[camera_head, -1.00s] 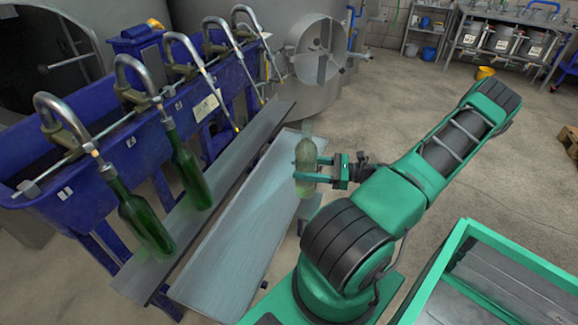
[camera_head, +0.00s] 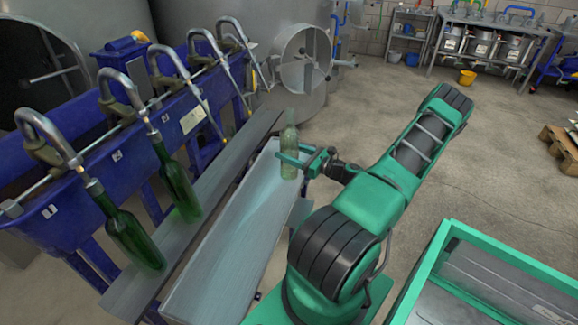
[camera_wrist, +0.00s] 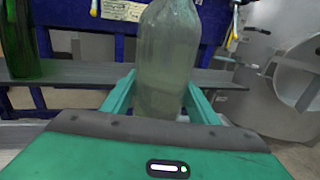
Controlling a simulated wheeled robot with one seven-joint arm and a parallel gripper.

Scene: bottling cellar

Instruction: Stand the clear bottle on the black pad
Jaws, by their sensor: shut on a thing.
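The clear bottle (camera_head: 289,148) stands upright in my gripper (camera_head: 290,164), which is shut around its body. It shows in front of the grey bench. In the wrist view the bottle (camera_wrist: 167,50) is between the two green fingers of my gripper (camera_wrist: 160,97); its top is cut off by the picture's edge and its base is hidden behind the gripper body. I cannot make out a black pad in either view.
Two green bottles (camera_head: 133,238) (camera_head: 178,185) stand under filler spouts on a grey shelf (camera_head: 215,185) at the blue filling trough (camera_head: 60,210). A grey bench (camera_head: 235,235) lies right of it. A green-rimmed bin (camera_head: 445,240) is at lower right. The floor (camera_head: 470,180) behind is open.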

